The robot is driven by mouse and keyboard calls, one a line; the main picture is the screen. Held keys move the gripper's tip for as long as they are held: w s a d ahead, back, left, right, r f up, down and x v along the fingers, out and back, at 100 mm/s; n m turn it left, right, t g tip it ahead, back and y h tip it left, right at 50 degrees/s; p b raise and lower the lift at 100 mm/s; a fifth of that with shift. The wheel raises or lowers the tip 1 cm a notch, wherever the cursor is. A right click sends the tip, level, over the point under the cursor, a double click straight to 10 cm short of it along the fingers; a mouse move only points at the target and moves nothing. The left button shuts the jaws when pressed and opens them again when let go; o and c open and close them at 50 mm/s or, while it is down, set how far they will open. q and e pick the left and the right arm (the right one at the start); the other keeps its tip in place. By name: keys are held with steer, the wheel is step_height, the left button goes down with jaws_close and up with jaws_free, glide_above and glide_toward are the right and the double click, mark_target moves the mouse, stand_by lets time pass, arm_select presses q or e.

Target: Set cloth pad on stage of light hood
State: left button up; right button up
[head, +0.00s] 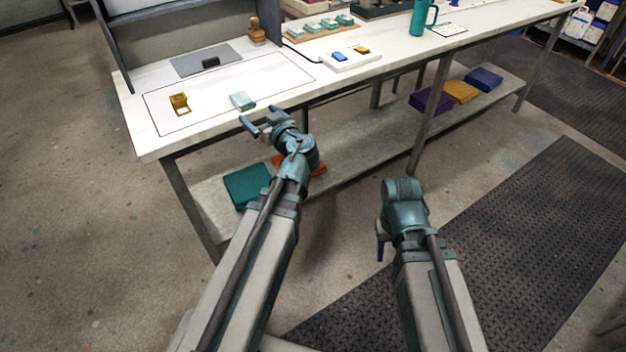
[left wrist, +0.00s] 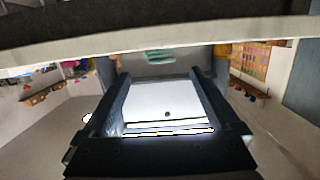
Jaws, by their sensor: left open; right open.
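A pale teal cloth pad (head: 242,101) lies on the white table inside a thin black outline, near the front edge. The light hood (head: 116,48) is a dark grey booth at the table's back left. A flat grey plate (head: 193,66), seemingly its stage, lies before it with a small black object on it. My left gripper (head: 258,117) is open and empty, just in front of the pad at the table's front edge. Its two fingers (left wrist: 165,100) frame a bright white surface in the left wrist view. My right gripper (head: 381,250) is low over the floor, away from the table, mostly hidden by its wrist.
A mustard-coloured item (head: 179,103) lies left of the pad. A wooden stamp-like object (head: 256,32) stands right of the plate. A white tray (head: 350,62) holds blue and orange pieces. Folded cloths (head: 247,186) lie on the lower shelf.

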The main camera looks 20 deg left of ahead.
arm_select(q)
steer(key=s+d+f+m+g+h, duration=0.5)
steer(key=s+d+f, duration=0.2)
steer(key=d+f, duration=0.5)
steer(key=s+d+f+m+g+h, duration=0.2)
steer(key=s+d+f+m+h, duration=0.1)
steer(key=s+d, duration=0.3)
steer(key=s+d+f+m+g+h, duration=0.3)
steer(key=s+d+m, duration=0.2)
steer(key=d, duration=0.5)
steer(key=shift+s+m+g, duration=0.3)
steer(key=shift+s, duration=0.5)
steer(key=shift+o, duration=0.4)
steer(key=shift+f, duration=0.1)
steer(key=n+t+y, duration=1.1)
steer(key=n, duration=0.3)
glide_toward(248, 105)
steer(key=x, duration=0.3)
steer(key=b+x, duration=0.1)
steer(key=x, duration=0.1)
steer(key=shift+w+d+f, duration=0.15)
steer(key=shift+w, duration=0.25)
steer(key=shift+s+a+b+x, duration=0.15)
steer(key=shift+b+x, duration=0.05)
steer(key=shift+x, duration=1.4)
steer(key=shift+s+a+b+x, duration=0.1)
steer(key=shift+b+x, duration=0.1)
steer(key=shift+x, duration=1.35)
steer(key=c, duration=1.5)
